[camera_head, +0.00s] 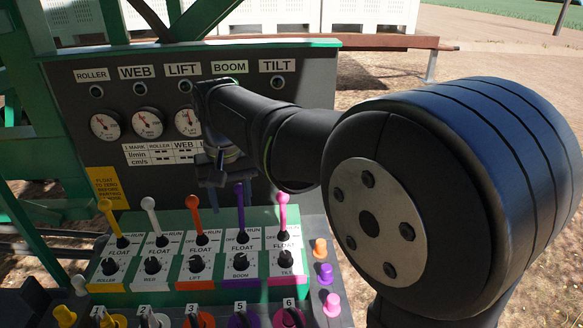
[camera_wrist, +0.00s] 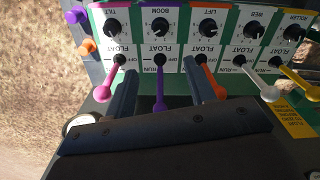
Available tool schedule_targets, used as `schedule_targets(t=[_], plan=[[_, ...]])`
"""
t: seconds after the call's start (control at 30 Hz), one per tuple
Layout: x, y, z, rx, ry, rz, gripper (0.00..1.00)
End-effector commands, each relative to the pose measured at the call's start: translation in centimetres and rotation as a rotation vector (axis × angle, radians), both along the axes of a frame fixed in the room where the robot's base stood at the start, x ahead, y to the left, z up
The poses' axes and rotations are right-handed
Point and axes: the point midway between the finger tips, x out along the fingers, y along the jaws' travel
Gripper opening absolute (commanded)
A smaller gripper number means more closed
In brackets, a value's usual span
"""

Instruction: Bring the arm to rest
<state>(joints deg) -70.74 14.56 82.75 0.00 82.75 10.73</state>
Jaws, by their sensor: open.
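My gripper (camera_head: 226,200) hangs in front of the upright gauge panel, above the middle of the lever row. In the wrist view my gripper (camera_wrist: 159,70) has its two fingers apart, with nothing held between them. The purple BOOM lever (camera_head: 239,197) appears between the fingers in the wrist view (camera_wrist: 160,92). Whether a finger touches it I cannot tell. The orange LIFT lever (camera_head: 194,218) is just left of the gripper in the head view. The pink TILT lever (camera_head: 282,212) is to its right. My arm hides part of the panel's right side.
The white WEB lever (camera_head: 151,217) and yellow ROLLER lever (camera_head: 109,219) stand farther left. Black knobs sit below the levers. Orange, purple and pink buttons (camera_head: 326,273) line the right edge. The gauge panel (camera_head: 75,165) rises close behind. Open ground lies right of the console.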

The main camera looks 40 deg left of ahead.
Motion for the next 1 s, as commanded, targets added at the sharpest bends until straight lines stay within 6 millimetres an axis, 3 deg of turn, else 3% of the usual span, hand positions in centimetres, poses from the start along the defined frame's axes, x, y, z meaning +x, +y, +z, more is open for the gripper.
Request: schedule_targets(t=[0.37,1.0], plan=[[0.0,0.0,-0.9,-0.002,0.0,0.0,0.5],[0.0,-0.1,-12.9,-0.004,0.001,0.0,0.5]])
